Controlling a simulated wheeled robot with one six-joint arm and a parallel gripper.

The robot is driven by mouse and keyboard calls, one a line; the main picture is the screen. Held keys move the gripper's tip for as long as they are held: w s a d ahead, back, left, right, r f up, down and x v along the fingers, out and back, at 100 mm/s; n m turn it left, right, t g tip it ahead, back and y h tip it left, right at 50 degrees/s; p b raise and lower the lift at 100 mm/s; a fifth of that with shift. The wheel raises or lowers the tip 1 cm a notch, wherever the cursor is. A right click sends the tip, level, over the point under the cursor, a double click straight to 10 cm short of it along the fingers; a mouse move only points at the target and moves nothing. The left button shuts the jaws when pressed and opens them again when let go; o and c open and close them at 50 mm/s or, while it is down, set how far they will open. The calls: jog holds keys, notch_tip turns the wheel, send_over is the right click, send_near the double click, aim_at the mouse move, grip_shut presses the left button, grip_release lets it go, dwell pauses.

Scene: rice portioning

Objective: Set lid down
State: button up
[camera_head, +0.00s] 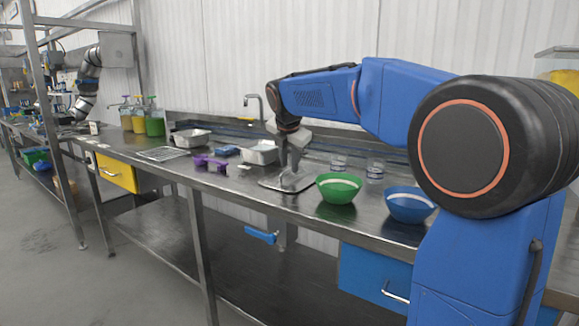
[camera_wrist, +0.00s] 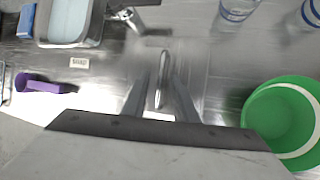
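The metal lid (camera_head: 272,184) lies flat on the steel counter, left of the green bowl, and looks in contact with it. Its upright loop handle (camera_wrist: 161,80) stands between my fingers in the wrist view; the lid's shiny plate blends with the counter there. My gripper (camera_head: 291,174) points down over the lid. In the wrist view my gripper (camera_wrist: 160,78) has its two fingers apart, one each side of the handle, with a narrow gap showing on both sides.
A metal pan (camera_head: 262,153) with pale contents and a purple scoop (camera_head: 210,162) are left of the lid. A green bowl (camera_head: 338,188) and a blue bowl (camera_head: 409,205) stand to the right. Two clear glasses (camera_head: 374,171) stand behind the bowls.

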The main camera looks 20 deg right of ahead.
jog(key=v, duration=1)
jog(key=shift+o, duration=0.5)
jog(key=shift+r, duration=0.2)
jog(key=w+a+r+m+t+y, duration=0.1)
jog(key=w+a+r+t+y, duration=0.2)
jog(key=a, duration=0.6)
jog(key=w+a+r+t+y, duration=0.1)
jog(key=w+a+t+y, duration=0.15)
jog(key=w+a, duration=0.45)
jog(key=w+a+r+m+t+y, duration=0.2)
jog(key=w+a+r+m+t, duration=0.1)
jog(key=a+r+m+t, duration=0.55)
jog(key=m+g+h, duration=1.3)
jog(key=m+h, duration=0.4)
jog(key=m, duration=0.7)
send_near(288, 170)
jog(key=x, duration=1)
jog(key=shift+w+f, duration=0.15)
jog(key=shift+w, duration=0.2)
grip_shut()
